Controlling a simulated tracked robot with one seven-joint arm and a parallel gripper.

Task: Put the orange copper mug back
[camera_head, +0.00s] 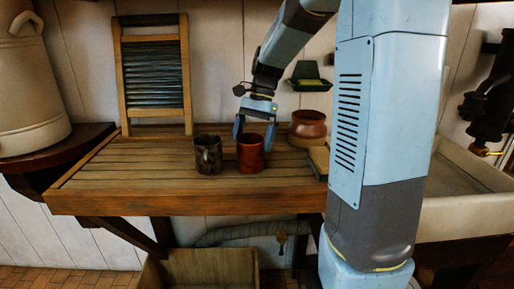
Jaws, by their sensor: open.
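The orange-red copper mug (250,154) stands upright on the slatted wooden counter (110,172), near its front edge. My gripper (254,133) points down at the mug, with its two blue fingers apart. One finger is at the mug's upper left and the other at its right side. I cannot tell whether the fingers touch the mug. A dark, mottled mug (208,155) stands just left of the copper mug, with a small gap between them.
A reddish-brown pot (308,124) stands at the back right of the counter. A washboard (153,75) leans on the wall. A large cream container (30,90) is at left, and a pale sink (470,190) at right. The counter's left part is clear.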

